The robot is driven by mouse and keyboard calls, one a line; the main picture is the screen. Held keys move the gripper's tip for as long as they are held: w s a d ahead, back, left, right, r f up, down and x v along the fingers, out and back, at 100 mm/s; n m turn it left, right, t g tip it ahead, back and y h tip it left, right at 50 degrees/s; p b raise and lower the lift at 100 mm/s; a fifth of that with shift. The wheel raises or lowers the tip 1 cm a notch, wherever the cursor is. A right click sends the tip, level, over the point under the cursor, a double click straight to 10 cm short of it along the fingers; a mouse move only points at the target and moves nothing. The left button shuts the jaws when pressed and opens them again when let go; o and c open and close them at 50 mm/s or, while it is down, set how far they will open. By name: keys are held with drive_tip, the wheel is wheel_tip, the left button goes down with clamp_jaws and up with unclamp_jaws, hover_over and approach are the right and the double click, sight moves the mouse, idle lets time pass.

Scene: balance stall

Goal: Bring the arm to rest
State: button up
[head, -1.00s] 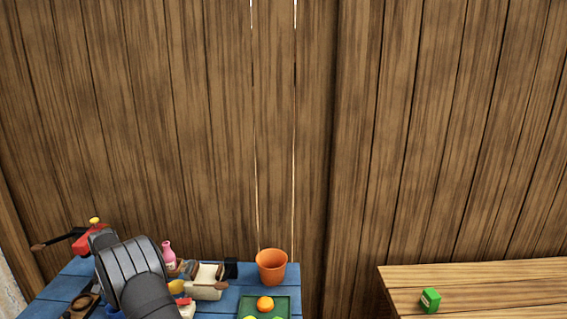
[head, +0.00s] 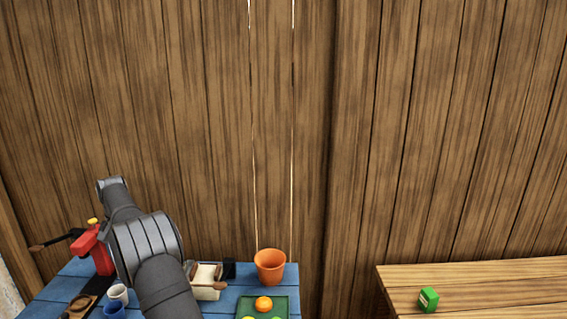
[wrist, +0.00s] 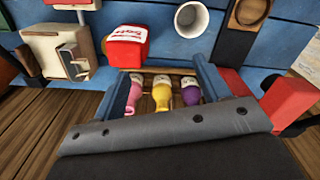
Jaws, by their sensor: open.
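My gripper (wrist: 163,72) shows in the wrist view as two blue fingers spread apart, with nothing held between them. Beyond and between the fingers stand pink (wrist: 137,95), yellow (wrist: 160,93) and purple (wrist: 190,90) bottles in a wooden holder. They look apart from the fingers, though the gap is hard to judge. In the head view my arm (head: 150,250) rises over the left part of the blue table (head: 225,304).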

drive_tip(key=w+d+r+m, duration=0.15)
drive_tip(key=w+d, duration=0.35)
drive_tip(key=d, duration=1.3)
drive_tip(key=w+d+m, duration=0.3)
drive_tip(key=w+d, duration=0.2)
drive_tip(key=d, duration=1.2)
drive_tip(key=s+d+m, duration=0.1)
drive_tip(key=s+d, duration=0.1)
drive_tip(key=d, duration=1.5)
drive_tip(key=shift+f+m, duration=0.1)
drive_tip(key=shift+m, duration=0.15)
